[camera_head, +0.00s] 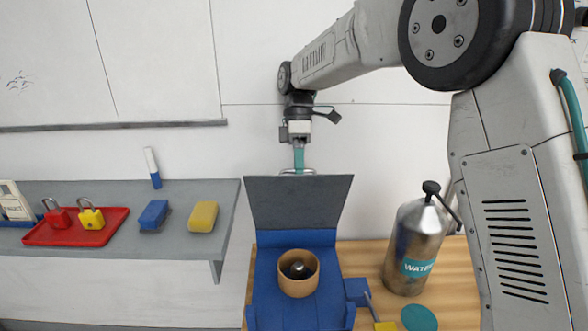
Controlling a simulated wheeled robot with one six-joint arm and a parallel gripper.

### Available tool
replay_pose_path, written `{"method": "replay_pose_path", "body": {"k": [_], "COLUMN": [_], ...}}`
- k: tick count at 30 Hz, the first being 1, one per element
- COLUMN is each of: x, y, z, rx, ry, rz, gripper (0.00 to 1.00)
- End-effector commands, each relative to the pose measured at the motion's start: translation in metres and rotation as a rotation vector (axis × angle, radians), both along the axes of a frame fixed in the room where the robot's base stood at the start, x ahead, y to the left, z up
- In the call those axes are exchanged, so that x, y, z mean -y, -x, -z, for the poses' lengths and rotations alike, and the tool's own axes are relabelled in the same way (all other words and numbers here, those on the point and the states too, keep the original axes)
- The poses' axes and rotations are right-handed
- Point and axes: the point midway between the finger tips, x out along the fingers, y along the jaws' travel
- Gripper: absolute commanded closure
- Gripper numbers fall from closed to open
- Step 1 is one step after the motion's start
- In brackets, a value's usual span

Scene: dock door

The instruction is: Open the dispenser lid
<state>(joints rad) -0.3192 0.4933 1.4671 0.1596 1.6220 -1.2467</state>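The blue dispenser (268,300) stands on the wooden bench. Its dark grey lid (297,205) stands raised at the back, leaning away, and the inside of the dispenser shows. A thin metal handle (284,172) is at the lid's top edge. A round brown tube (297,285) with a dark knob-like piece in its middle sits in the dispenser. My gripper (299,168) points down with its teal fingers at the handle. The fingers overlap in this view, so their gap and their grip on the handle cannot be made out.
A steel bottle labelled WATER (411,245) stands right of the dispenser, near a teal disc (419,318). A grey shelf (180,245) on the left holds a red tray (75,238) with padlocks, a blue block (154,214), a yellow sponge (203,216) and a marker (152,168).

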Motion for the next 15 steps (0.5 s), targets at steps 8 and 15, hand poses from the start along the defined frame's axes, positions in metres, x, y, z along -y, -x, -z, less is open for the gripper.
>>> {"method": "replay_pose_path", "body": {"k": [8, 15], "x": [0.002, 0.005], "y": [-0.001, 0.02], "z": [-0.016, -0.038], "rx": [0.003, -0.001], "ry": [0.0, -0.001], "rz": [0.001, 0.0], "gripper": [0.69, 0.69]}}
